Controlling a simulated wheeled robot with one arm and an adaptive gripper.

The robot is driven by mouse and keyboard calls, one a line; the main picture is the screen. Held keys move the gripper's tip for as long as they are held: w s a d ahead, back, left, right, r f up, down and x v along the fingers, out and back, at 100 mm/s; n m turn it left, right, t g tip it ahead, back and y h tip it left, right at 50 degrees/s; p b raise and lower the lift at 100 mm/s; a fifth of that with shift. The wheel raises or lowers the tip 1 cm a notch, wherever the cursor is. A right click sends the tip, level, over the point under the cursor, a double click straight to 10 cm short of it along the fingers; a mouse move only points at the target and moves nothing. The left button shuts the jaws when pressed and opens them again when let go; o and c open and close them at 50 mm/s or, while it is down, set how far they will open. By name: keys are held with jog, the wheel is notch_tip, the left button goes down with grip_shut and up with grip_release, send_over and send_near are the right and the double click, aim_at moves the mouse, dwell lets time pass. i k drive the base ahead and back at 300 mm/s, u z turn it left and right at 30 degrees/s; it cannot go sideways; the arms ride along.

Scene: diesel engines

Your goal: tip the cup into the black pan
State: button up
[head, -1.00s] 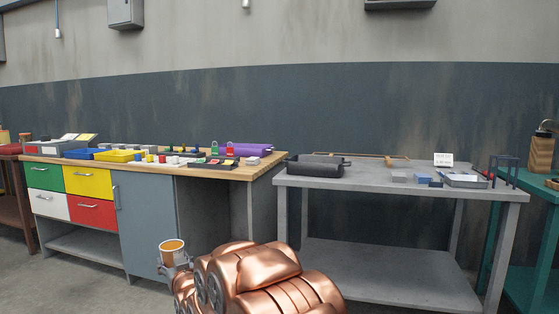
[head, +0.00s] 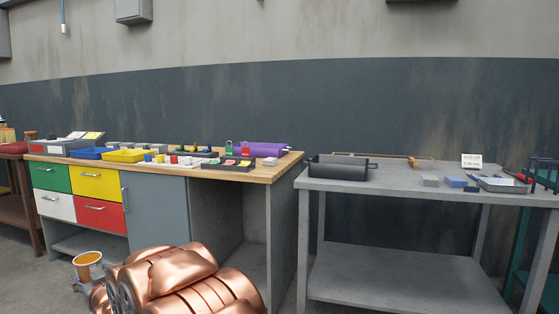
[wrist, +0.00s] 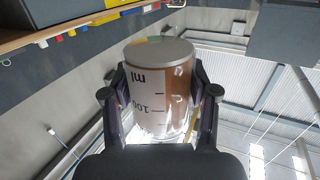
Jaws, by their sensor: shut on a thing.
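The cup (head: 88,260) is held in my gripper (head: 88,278) at the lower left of the head view, in front of the workbench. It has a light rim and orange-brown contents, and it looks about upright. In the wrist view the cup (wrist: 160,90) has a grey end, a clear wall with "ml" and "100" marks, and brown contents inside. My gripper (wrist: 160,112) is shut on it, one finger on each side. The black pan (head: 338,168) stands on the left end of the grey metal table, away from the cup, up and to the right.
The grey table (head: 400,180) also holds small blocks, a grey tray (head: 503,185), a white card (head: 471,160) and a wooden-handled tool (head: 420,162). The wooden workbench (head: 270,172) carries coloured trays and small parts. A gap separates the benches.

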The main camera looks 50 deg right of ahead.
aim_at(351, 169)
jog(key=z, duration=0.05)
jog(key=i, duration=0.55)
jog(key=z, duration=0.8)
jog(key=i, duration=0.7)
jog(key=z, duration=0.7)
